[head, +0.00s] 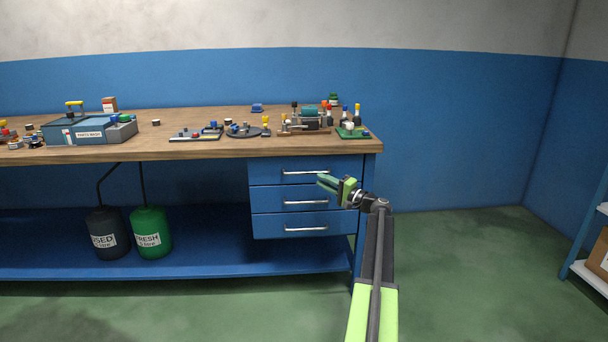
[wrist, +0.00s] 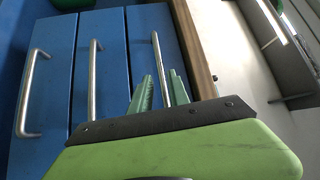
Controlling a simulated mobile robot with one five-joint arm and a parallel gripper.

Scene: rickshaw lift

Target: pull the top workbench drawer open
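The blue top drawer (head: 265,168) sits under the right end of the workbench's wooden top (head: 215,151). It looks shut, its front in line with the drawers below. Its silver bar handle (head: 300,172) is level in the head view. My gripper (head: 320,181) is in front of the drawers, by the handle's right end. In the wrist view, turned sideways, the top handle (wrist: 156,55) passes between the two green fingertips of my gripper (wrist: 160,76). The fingers are apart, one on each side of the bar. I cannot tell whether they touch it.
The middle drawer (head: 265,196) and bottom drawer (head: 268,226) are below, each with a silver handle. A black tank (head: 105,222) and a green tank (head: 150,220) stand on the lower shelf. Tools and parts crowd the benchtop. The green floor (head: 460,255) right of my arm is clear.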

